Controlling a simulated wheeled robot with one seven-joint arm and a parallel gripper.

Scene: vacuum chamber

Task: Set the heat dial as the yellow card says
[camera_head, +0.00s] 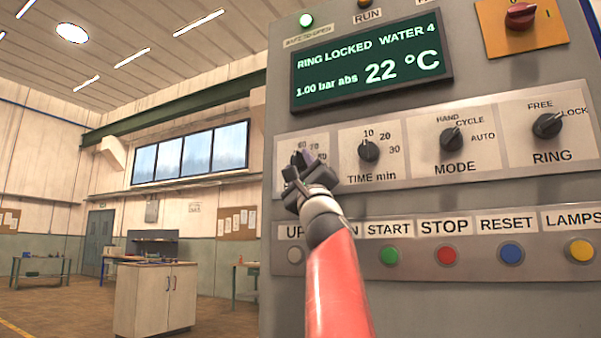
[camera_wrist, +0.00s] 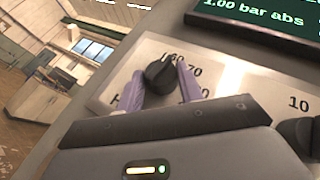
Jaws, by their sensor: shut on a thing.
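The heat dial is a black knob (camera_wrist: 160,73) on a light plate, in the wrist view. The numbers 60 and 70 show at its upper right; its other marks are partly hidden. The knob points up towards the 60, though the exact setting is hard to read. My gripper (camera_wrist: 163,88) has its two purple fingers on either side of the knob and is shut on it. In the head view my gripper (camera_head: 305,164) covers most of this dial at the left end of the dial row. The yellow card is in neither view.
The green display (camera_head: 372,62) reads RING LOCKED, WATER 4, 1.00 bar abs, 22 °C. The TIME dial (camera_head: 369,150) sits close to the right of my gripper, then MODE (camera_head: 452,139) and RING (camera_head: 547,125). Buttons, including green START (camera_head: 389,254), run below. Open room lies left.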

